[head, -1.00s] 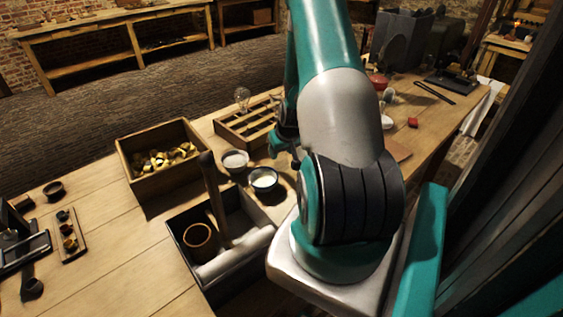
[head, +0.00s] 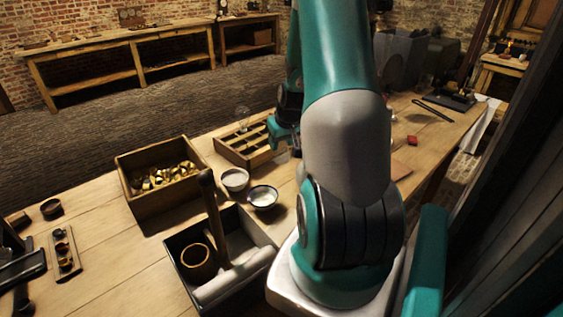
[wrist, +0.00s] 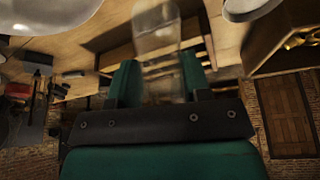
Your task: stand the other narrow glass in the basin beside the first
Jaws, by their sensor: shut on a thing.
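In the wrist view, my gripper (wrist: 160,85) is shut on a clear narrow glass (wrist: 157,38), which stands out beyond the fingers. In the head view, my gripper (head: 284,136) is partly hidden behind my arm, above the table near the slotted wooden rack; the glass is hard to make out there. A large pale rounded vessel (wrist: 40,14) shows at the wrist view's upper left edge; I cannot tell if it is the basin. I cannot make out the first narrow glass; my arm hides part of the table.
A dark tray (head: 178,246) holds a brown pot (head: 197,262) and a long-handled tool. Two small bowls (head: 235,180) (head: 263,197) stand near it. A wooden crate (head: 133,193) holds brass pieces. The slotted rack (head: 235,157) and a clear bulb-shaped glass (head: 242,114) are behind.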

